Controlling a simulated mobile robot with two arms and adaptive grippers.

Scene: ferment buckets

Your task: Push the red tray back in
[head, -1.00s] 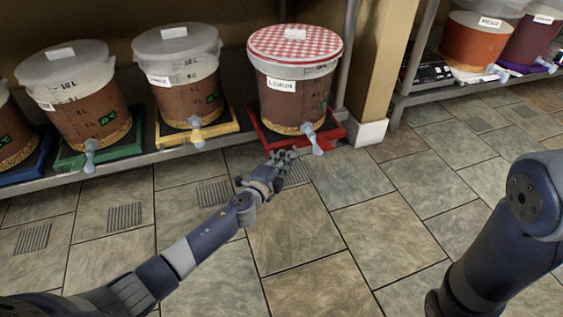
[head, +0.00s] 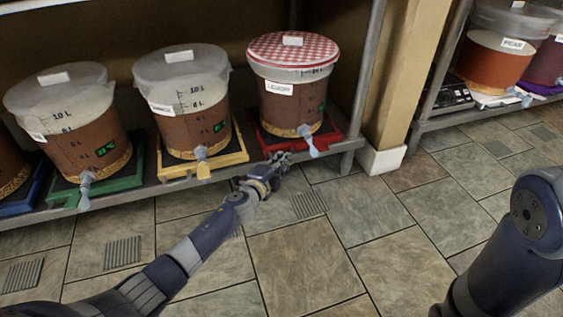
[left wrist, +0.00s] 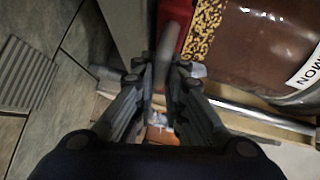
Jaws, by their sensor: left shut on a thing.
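The red tray (head: 330,136) lies on the low shelf under the bucket with the red-checked lid (head: 312,100). Its front edge is near the shelf's front edge. A pale spigot hangs over the tray's front. My left gripper (head: 284,160) is at the tray's front left. In the left wrist view its fingers (left wrist: 166,72) are closed together at the red tray edge (left wrist: 186,28), with a blurred grey strip between them. The fingers partly hide the contact. My right arm shows at the right, but its gripper is out of view.
A yellow tray (head: 240,157) and a green tray (head: 125,184) with buckets stand to the left. A shelf post (head: 370,70) and a tan pillar (head: 408,80) stand close on the right. The tiled floor in front is clear.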

